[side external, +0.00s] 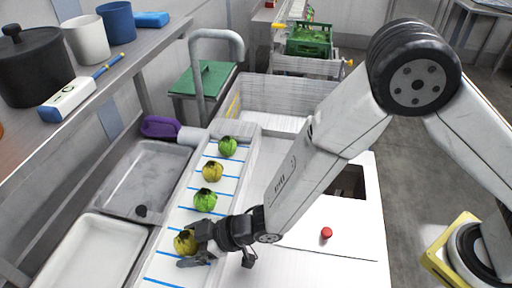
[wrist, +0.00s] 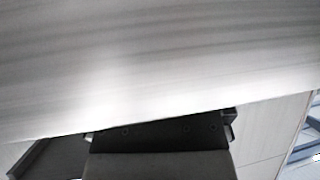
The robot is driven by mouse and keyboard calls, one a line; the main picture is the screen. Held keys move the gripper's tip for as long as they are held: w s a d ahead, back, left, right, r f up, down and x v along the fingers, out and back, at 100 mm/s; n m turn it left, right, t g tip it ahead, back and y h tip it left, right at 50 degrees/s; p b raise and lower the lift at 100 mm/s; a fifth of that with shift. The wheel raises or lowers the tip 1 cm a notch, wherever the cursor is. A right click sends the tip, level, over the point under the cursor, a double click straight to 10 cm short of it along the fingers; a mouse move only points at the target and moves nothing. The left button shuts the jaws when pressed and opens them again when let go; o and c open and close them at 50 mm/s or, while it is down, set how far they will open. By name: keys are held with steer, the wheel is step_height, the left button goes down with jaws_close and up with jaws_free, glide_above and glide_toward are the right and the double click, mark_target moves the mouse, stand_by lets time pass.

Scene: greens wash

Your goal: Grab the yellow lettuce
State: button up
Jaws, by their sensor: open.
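Two yellow lettuces lie on the white board with blue lines (side external: 222,182) in the side view. The near yellow lettuce (side external: 184,240) is at my gripper (side external: 193,252), whose open fingers are beside it and partly cover its right side. I cannot tell whether they touch it. The other yellow lettuce (side external: 212,171) sits farther up the board, between a green lettuce (side external: 205,201) and another green lettuce (side external: 228,146).
Left of the board are a grey sink basin (side external: 148,180) and a white basin (side external: 85,258). A purple-headed tool (side external: 160,127) lies at the board's far left. A bent tap pipe (side external: 197,80) rises behind.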

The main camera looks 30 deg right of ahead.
steer(key=shift+w+a+f, duration=0.2)
steer(key=shift+a, duration=0.05)
steer(key=shift+c, duration=0.2)
steer(key=c, duration=1)
steer(key=shift+r, duration=0.25)
steer(key=shift+r, duration=0.9)
steer(key=s+d+r, duration=0.9)
steer(key=s+r, duration=0.1)
steer(key=shift+s+r, duration=0.35)
steer(key=shift+r, duration=0.05)
